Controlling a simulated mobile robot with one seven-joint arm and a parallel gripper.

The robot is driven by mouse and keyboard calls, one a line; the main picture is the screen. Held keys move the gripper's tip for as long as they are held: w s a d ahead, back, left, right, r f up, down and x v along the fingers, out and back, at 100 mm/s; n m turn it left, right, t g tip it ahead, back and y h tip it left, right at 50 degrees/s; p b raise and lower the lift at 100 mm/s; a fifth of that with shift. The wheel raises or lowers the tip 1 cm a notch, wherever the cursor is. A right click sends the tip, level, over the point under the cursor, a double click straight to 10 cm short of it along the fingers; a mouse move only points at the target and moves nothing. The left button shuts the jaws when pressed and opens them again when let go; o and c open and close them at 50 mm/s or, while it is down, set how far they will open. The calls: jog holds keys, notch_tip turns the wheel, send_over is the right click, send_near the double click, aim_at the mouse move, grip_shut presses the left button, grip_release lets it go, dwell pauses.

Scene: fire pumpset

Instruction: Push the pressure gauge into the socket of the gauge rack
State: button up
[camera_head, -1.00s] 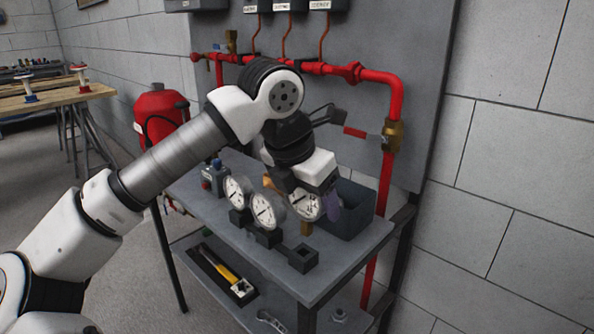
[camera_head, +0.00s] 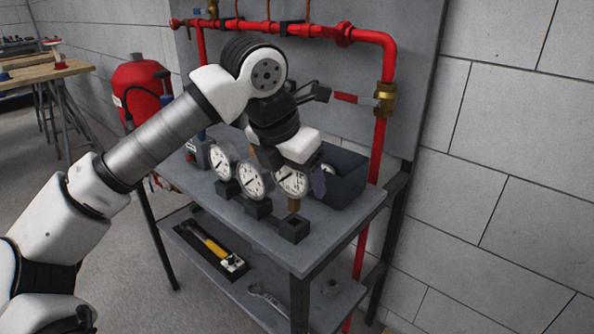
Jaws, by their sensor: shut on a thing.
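My gripper (camera_head: 306,172) is shut on a round white-faced pressure gauge (camera_head: 291,182), with the face toward the camera. The gauge is upright, its brass stem (camera_head: 294,204) pointing down. The gauge rack has a row of dark socket blocks along the front of the grey table. The right-hand socket (camera_head: 293,229) is empty, with a square opening on top. The held gauge's stem is above and behind this socket in the picture, apart from it. Two other gauges, the left one (camera_head: 222,162) and the middle one (camera_head: 254,181), stand in their sockets. The gripper partly hides the held gauge's upper edge.
A dark bin (camera_head: 346,178) stands behind my gripper, with a pale round thing partly visible in it. Red pipes (camera_head: 383,150) run behind the table (camera_head: 320,243). The lower shelf holds a yellow-handled tool (camera_head: 216,249) and a wrench (camera_head: 268,299).

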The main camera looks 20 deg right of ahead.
aim_at(297, 198)
jog(key=shift+f+b, duration=1.8)
jog(key=shift+f, duration=0.7)
jog(key=o, duration=1.2)
